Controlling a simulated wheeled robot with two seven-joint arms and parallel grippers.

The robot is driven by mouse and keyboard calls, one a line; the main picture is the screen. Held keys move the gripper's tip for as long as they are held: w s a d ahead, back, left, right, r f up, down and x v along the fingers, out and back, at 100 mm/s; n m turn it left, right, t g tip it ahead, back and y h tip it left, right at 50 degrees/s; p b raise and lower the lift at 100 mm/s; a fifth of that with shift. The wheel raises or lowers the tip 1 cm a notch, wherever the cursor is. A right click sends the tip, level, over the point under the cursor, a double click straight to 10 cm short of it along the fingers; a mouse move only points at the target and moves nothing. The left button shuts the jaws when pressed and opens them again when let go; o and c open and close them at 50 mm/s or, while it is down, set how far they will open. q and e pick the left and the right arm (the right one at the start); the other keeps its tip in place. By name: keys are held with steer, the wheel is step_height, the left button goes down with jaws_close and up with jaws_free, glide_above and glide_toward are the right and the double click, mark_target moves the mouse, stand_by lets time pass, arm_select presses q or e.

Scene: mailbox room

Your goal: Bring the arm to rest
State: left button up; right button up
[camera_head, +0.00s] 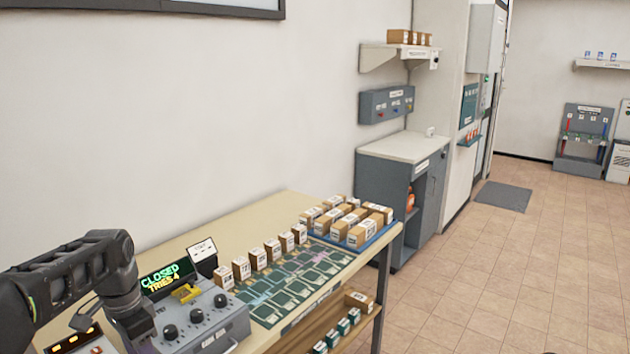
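My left arm (75,275) comes in from the left and bends down beside the grey control box (205,322) on the table. My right arm and gripper are not in view. The box has black knobs, a yellow part on top and a display (165,277) reading "CLOSED" and "TRIES 4".
The wooden table (240,225) carries a green mat (290,285), a row of small boxes (272,248) and a blue tray (375,240) of cartons. A lower shelf (325,322) holds more boxes. A grey cabinet (385,190) stands beyond; tiled floor (480,270) is open at right.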

arm_select(q)
steer(key=s+d+f+n+h, duration=0.1)
steer(key=d+f, duration=0.6)
steer(key=f, duration=0.5)
steer(key=s+d+f+n+h, duration=0.1)
steer(key=d+f, duration=0.7)
steer(key=f, duration=0.4)
steer(key=s+d+f+n, duration=0.2)
steer(key=s+d+f, duration=0.2)
steer(key=s, duration=0.3)
steer(key=s+d+f+n+h, duration=0.1)
steer(key=s+d+f+n, duration=0.1)
steer(key=s+d+f, duration=0.3)
steer(key=s+d+f+n+h, duration=0.1)
steer(key=s+d+f, duration=0.3)
steer(key=s, duration=0.4)
steer(key=shift+s+d+f+n+t, duration=0.15)
steer(key=shift+s+f+n+t, duration=0.2)
steer(key=shift+n, duration=0.55)
steer(key=shift+c, duration=0.4)
jaws_close()
